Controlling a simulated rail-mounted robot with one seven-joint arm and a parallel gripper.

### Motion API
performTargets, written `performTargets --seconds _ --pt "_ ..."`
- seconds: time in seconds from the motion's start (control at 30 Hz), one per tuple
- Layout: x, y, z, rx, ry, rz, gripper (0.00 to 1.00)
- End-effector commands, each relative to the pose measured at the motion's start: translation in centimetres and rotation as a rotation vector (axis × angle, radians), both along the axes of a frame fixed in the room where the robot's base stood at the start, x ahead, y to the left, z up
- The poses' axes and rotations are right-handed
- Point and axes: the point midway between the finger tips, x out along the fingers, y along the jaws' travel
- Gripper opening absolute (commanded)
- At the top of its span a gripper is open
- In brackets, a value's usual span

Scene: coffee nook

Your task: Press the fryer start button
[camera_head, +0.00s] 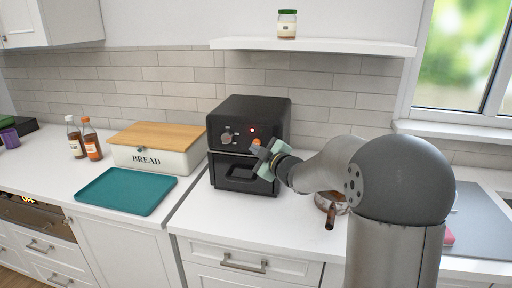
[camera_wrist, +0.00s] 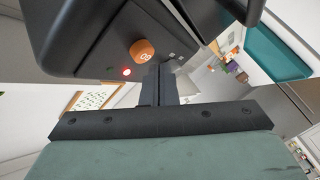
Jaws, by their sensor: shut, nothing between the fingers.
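The black fryer (camera_head: 245,115) stands on the counter against the tiled wall. Its front carries a grey dial (camera_head: 226,138), a red lit spot (camera_head: 252,130) and an orange knob (camera_head: 256,141). In the wrist view the fryer (camera_wrist: 95,40) appears turned around, with the orange knob (camera_wrist: 143,51) and the red light (camera_wrist: 126,72) close to my fingertips. My gripper (camera_head: 261,150) is shut and empty, in front of the right side of the fryer's panel. Its fingers show in the wrist view (camera_wrist: 159,72). I cannot tell whether they touch the panel, or which control is the start button.
A white bread box (camera_head: 150,158) with a wooden lid and a teal tray (camera_head: 125,190) stand left of the fryer. Two sauce bottles (camera_head: 92,142) are further left. A pan (camera_head: 330,207) is partly behind my arm. Counter in front of the fryer is clear.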

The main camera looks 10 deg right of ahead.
Motion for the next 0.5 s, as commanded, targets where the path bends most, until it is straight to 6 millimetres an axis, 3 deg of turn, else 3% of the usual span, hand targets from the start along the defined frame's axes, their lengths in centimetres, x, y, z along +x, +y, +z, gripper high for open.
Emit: performTargets --seconds 0.37,0.5 --pt "-0.3 0.2 0.0 0.000 0.000 0.001 0.00" --pt "-1.3 0.7 -0.1 0.000 -0.002 0.002 0.00"
